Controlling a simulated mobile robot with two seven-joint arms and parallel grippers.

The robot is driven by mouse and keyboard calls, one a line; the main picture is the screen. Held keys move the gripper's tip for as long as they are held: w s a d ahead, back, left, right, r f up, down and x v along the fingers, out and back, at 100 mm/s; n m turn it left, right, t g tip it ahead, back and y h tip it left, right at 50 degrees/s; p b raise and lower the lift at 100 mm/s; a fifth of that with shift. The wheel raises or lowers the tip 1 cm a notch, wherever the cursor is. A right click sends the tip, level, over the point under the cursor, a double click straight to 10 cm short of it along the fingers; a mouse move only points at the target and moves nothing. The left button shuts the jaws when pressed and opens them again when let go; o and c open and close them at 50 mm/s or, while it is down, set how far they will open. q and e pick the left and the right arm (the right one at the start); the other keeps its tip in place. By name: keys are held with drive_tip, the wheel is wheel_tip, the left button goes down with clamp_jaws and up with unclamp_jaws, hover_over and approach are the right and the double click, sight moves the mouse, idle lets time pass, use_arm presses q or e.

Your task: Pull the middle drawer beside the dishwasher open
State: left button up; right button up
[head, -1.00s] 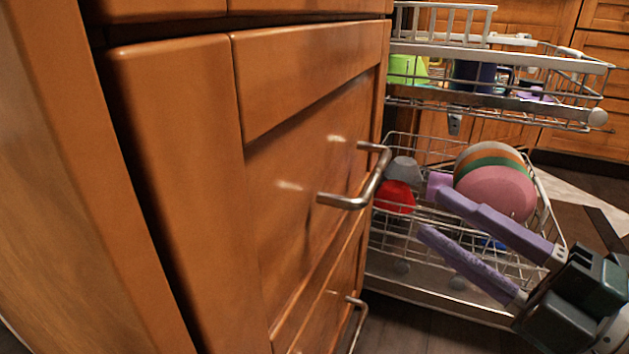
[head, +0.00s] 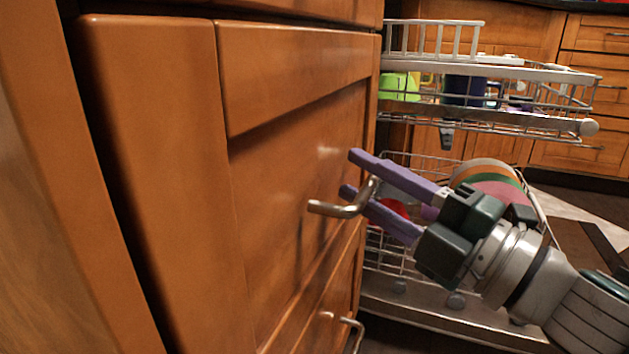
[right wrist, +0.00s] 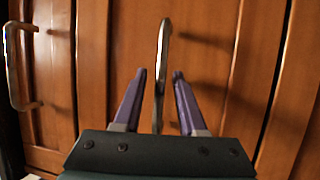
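The middle drawer (head: 290,180) has a brown wood front with a recessed panel and a metal bar handle (head: 340,209). My right gripper (head: 348,172), with purple fingers, is at this handle, reaching in from the right. In the right wrist view the handle (right wrist: 163,60) stands between the two spread fingertips (right wrist: 159,74), with a gap on each side. The gripper is open and holds nothing. I cannot tell from the head view whether the drawer front stands out from the cabinet. My left gripper is not in view.
The dishwasher's upper rack (head: 510,70) and lower rack (head: 400,265) are pulled out just beyond the drawers, loaded with dishes, close to my right arm. A lower drawer handle (head: 352,330) juts out below. Another handle (right wrist: 12,70) shows in the right wrist view.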

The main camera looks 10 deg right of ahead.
clamp_jaws()
idle(1.2)
